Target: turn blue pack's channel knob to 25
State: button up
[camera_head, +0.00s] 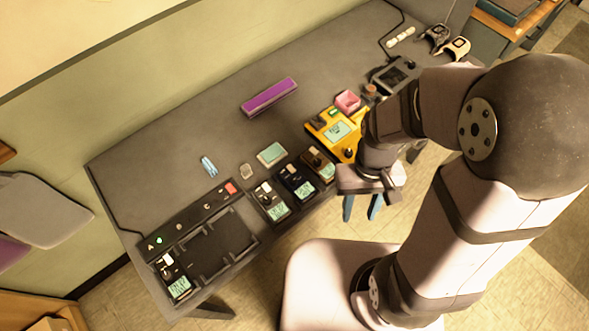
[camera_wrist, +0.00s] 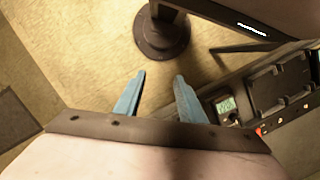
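The dark blue pack (camera_head: 297,182) lies near the table's front edge, in a row between a black pack (camera_head: 270,202) and a brown pack (camera_head: 318,162). It has a pale green display and a knob on its upper part; the knob's setting is too small to read. My gripper (camera_head: 361,207) hangs beyond the front edge, right of the packs and apart from them. Its two blue fingers are apart with nothing between them, as the wrist view also shows (camera_wrist: 159,78). A pack with a lit display (camera_wrist: 226,104) shows partly in the wrist view; I cannot tell which one.
A black charging rack (camera_head: 215,240) holds one pack (camera_head: 173,279) at its left end; its other bays are empty. A yellow device (camera_head: 335,130) sits beside my arm. A purple case (camera_head: 269,97) lies farther back. Much of the table's back left is bare.

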aim_at(293, 180)
jog(key=shift+g, duration=0.8)
jog(key=w+a+f, duration=0.2)
jog(key=w+a, duration=0.1)
jog(key=w+a+f+p, duration=0.1)
jog(key=w+a+f, duration=0.1)
jog(key=w+a, duration=0.2)
jog(key=w+a+f+p, duration=0.1)
jog(key=w+a+f, duration=0.1)
jog(key=w+a, duration=0.1)
jog(key=shift+w+a, duration=0.2)
jog(key=shift+a, duration=0.05)
jog(key=w+a+r+m+y, duration=0.1)
jog(key=w+a+r+m, duration=0.3)
jog(key=shift+w+a+r, duration=0.35)
jog(key=shift+w, duration=0.05)
jog(key=shift+p+x, duration=1.3)
jog(key=shift+x, duration=2.4)
jog(key=shift+s+a, duration=0.1)
jog(key=shift+s, duration=0.05)
grip_shut()
